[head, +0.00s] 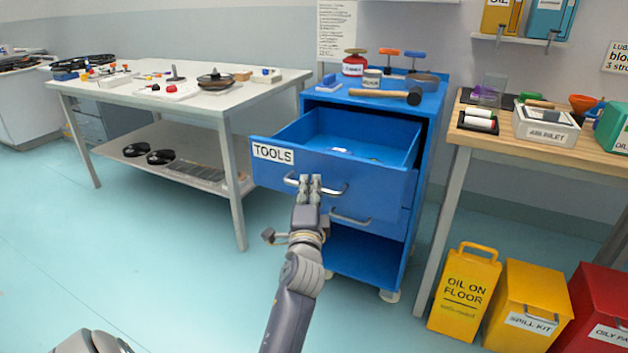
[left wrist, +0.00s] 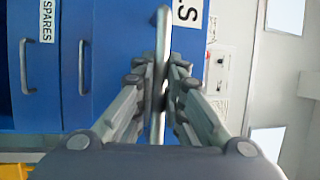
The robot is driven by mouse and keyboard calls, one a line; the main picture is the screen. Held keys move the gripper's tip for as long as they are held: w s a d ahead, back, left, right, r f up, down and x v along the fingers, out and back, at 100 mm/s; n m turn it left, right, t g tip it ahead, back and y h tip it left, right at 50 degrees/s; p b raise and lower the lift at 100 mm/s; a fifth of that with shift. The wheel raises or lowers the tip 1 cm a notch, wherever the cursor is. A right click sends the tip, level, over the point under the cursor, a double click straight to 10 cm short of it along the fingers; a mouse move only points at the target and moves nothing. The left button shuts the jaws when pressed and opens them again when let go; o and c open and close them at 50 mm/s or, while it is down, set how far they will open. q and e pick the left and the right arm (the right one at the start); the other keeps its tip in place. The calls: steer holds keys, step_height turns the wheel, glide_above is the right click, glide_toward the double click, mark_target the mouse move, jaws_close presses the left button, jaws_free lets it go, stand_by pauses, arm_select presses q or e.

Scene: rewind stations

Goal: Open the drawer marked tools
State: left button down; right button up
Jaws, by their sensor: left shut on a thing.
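The blue drawer marked TOOLS (head: 380,184) is the top drawer of a blue cabinet and stands well out from it. Its inside shows, with a few small items on the floor. Its white label (head: 272,153) is at the left of the front. My left gripper (head: 311,181) is shut on the drawer's bar handle (head: 338,190) near the middle of the front. In the left wrist view the handle (left wrist: 163,40) runs between the two fingers (left wrist: 160,85). The label's end (left wrist: 187,12) shows beside it. My right gripper is not in view.
A lower drawer with a SPARES label (left wrist: 47,20) is shut. A hammer (head: 386,95) and cans lie on the cabinet top. A white table (head: 185,103) stands left, a wooden bench (head: 530,146) right. Yellow and red bins (head: 530,310) stand lower right. Floor in front is clear.

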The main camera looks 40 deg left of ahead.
arm_select(q)
steer(key=shift+s+d, duration=0.15)
steer(key=shift+s, duration=0.65)
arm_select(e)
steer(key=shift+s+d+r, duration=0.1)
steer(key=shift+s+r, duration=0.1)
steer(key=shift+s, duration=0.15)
arm_select(q)
steer(key=c, duration=1.7)
jaws_free()
steer(key=shift+o, duration=0.2)
